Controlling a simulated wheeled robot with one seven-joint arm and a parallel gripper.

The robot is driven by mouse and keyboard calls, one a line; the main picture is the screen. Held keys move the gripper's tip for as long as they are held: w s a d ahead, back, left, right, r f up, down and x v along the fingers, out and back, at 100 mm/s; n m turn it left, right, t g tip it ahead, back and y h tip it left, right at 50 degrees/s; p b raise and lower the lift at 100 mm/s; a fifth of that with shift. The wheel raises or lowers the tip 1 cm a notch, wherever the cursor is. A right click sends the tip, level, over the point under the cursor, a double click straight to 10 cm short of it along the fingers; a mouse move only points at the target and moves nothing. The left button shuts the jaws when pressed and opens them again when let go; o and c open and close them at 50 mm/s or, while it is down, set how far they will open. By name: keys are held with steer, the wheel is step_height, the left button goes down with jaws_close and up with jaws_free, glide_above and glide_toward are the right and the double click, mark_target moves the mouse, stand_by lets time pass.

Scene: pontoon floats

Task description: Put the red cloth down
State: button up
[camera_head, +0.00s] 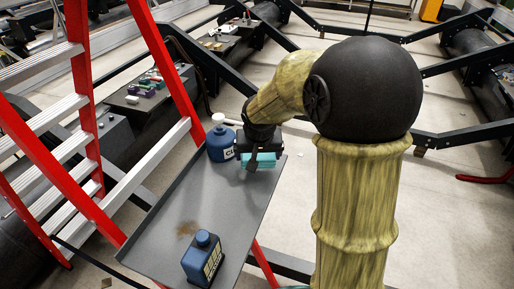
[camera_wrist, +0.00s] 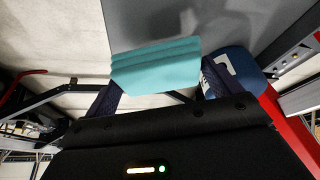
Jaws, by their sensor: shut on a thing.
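No red cloth shows in either view. My gripper (camera_head: 261,165) is shut on a folded teal cloth (camera_head: 257,157), which also shows between the fingers in the wrist view (camera_wrist: 155,65). The cloth is over the far right part of a grey shelf (camera_head: 225,205) on the red ladder. I cannot tell whether the cloth touches the shelf. My gripper's fingers also show in the wrist view (camera_wrist: 158,92).
A blue bottle (camera_head: 220,143) stands just left of my gripper, at the shelf's far end; in the wrist view it is at right (camera_wrist: 232,65). Another blue bottle (camera_head: 202,258) stands at the near end. The shelf between is clear except a brown stain (camera_head: 187,228). The red ladder (camera_head: 165,70) rises at left.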

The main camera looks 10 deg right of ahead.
mark_target(258, 155)
steer(key=shift+w+d+p, duration=0.15)
steer(key=shift+w, duration=0.5)
steer(key=shift+w+d+p, duration=0.15)
steer(key=shift+w, duration=0.5)
steer(key=shift+w+d+p, duration=0.1)
steer(key=shift+w+p, duration=0.35)
steer(key=shift+w, duration=0.1)
step_height(258, 155, down, 4)
steer(key=shift+r+p, duration=0.25)
steer(key=shift+p, duration=0.25)
steer(key=shift+f, duration=0.2)
steer(key=o, duration=0.8)
steer(key=shift+c, duration=0.2)
